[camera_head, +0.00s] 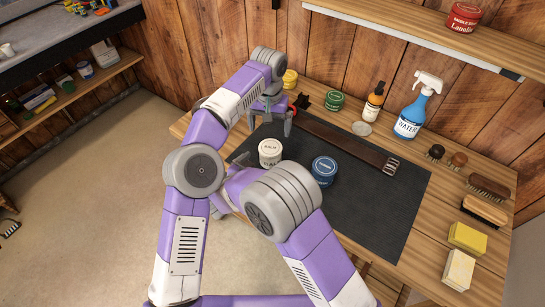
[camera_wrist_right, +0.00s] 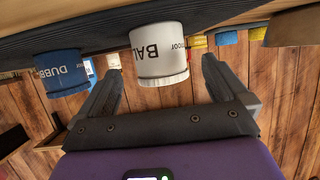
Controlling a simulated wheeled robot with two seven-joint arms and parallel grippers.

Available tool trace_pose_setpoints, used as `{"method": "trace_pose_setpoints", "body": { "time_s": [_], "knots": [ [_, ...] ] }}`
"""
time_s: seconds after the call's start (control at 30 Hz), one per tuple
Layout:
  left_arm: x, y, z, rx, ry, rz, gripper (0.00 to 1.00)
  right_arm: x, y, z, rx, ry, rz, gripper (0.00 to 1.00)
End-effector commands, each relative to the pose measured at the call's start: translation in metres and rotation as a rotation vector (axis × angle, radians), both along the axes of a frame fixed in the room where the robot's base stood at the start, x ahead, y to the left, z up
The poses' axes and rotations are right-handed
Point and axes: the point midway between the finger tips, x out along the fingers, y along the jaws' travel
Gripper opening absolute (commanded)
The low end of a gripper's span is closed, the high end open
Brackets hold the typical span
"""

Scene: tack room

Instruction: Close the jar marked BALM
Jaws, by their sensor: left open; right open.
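The white jar marked BALM (camera_head: 270,152) stands upright on the dark mat (camera_head: 375,225). In the right wrist view, which is upside down, the jar (camera_wrist_right: 160,55) shows its lettering and a pale rim. My left gripper (camera_head: 272,121) is open and empty above the mat's back left, just behind the jar. My right gripper (camera_wrist_right: 163,68) is open, its two fingers on either side of the jar's image; I cannot tell whether they touch it. My arm mostly hides it in the head view. A flat grey disc (camera_head: 362,129), like a lid, lies behind the mat.
A blue jar (camera_head: 324,171) stands right of the white one. A leather strap (camera_head: 345,145) lies across the mat's back. Brushes and sponges line the right. The mat's front right is clear.

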Motion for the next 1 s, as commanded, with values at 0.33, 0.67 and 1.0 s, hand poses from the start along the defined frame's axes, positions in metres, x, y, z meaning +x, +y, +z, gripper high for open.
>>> {"method": "trace_pose_setpoints", "body": {
  "time_s": [0.33,0.67,1.0],
  "knots": [
    [0.0,-0.001,-0.001,0.0,0.0,-0.001,1.0,0.032,-0.02,-0.016,-0.001,0.002,-0.005,1.0],
    [0.0,-0.001,-0.001,0.0,0.0,-0.001,1.0,0.059,-0.035,-0.029,-0.001,0.002,-0.001,1.0],
    [0.0,-0.001,-0.001,0.0,0.0,-0.001,1.0,0.06,-0.036,-0.029,-0.001,0.002,0.0,0.95]
  ]
}}
